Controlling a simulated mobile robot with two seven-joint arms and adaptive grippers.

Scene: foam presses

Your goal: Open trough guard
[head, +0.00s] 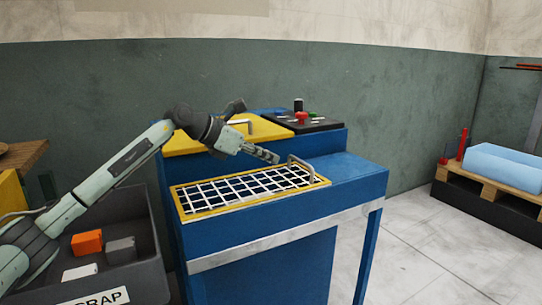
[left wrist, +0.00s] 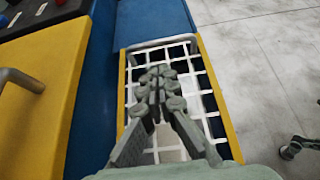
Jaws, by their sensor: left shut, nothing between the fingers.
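The trough guard (head: 245,190) is a white grid in a yellow frame. It lies flat and closed on top of the blue machine (head: 270,255), with a grey bar handle (head: 301,167) at its right end. The guard also fills the middle of the left wrist view (left wrist: 216,104), its handle (left wrist: 165,42) at the far end.
A yellow lid (head: 195,143) with its own handle and a black control panel (head: 312,125) with a red button stand behind the guard. A grey scrap bin (head: 140,255) holds several blocks at left. A pallet (head: 500,178) with blue foam stands at right. The floor between is clear.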

